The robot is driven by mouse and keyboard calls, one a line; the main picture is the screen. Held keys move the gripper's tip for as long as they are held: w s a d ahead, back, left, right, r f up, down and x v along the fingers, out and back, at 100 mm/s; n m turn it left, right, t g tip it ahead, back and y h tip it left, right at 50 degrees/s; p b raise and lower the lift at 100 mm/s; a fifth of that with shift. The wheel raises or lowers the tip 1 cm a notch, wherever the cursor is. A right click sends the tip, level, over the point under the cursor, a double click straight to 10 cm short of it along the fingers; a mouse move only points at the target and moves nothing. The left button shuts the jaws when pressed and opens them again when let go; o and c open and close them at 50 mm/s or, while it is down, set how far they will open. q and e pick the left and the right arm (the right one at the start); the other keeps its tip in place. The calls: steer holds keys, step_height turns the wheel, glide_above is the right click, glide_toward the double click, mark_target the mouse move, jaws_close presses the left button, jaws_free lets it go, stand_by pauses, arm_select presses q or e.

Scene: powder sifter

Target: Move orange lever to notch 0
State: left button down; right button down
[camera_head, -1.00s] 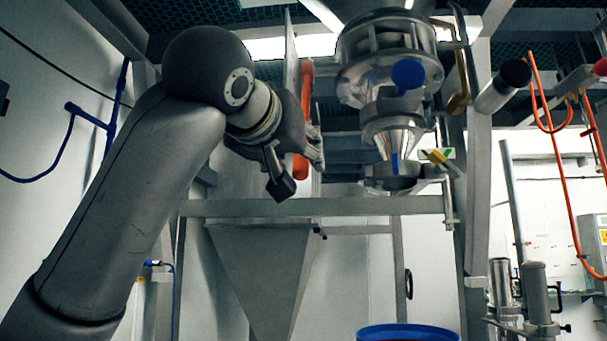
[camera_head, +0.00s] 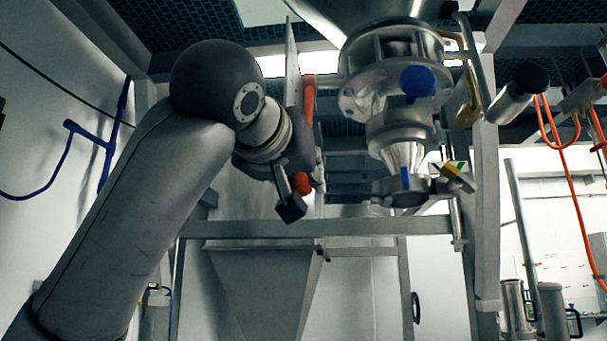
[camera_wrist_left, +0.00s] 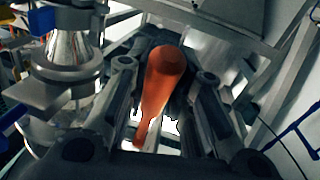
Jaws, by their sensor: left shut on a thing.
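The orange lever (camera_head: 309,98) hangs upright beside a flat metal plate, left of the steel sifter outlet in the head view. My left gripper (camera_head: 312,172) is at the lever's lower part and covers some of it. In the left wrist view the lever (camera_wrist_left: 165,75) lies between the two fingers (camera_wrist_left: 160,100), its rounded end toward the camera, and the gripper is shut on it. No notch numbers can be read. My right gripper is not in view.
The steel sifter outlet (camera_head: 400,150) with a blue round knob (camera_head: 417,81) stands just right of the lever. A horizontal frame beam (camera_head: 370,226) runs below my gripper, above a grey hopper (camera_head: 262,285). A vertical post (camera_head: 487,190) stands farther right.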

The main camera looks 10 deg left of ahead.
arm_select(q)
steer(key=shift+r, duration=0.1)
steer(key=shift+s+r+p, duration=0.3)
steer(key=shift+p, duration=0.1)
steer(key=s+r+g+p, duration=0.2)
steer(key=s, duration=0.1)
steer(key=s+p, duration=0.1)
steer(key=shift+s+r+n+g+p, duration=0.3)
steer(key=shift+s+r+g+p, duration=0.05)
steer(key=shift+s+r+g, duration=0.05)
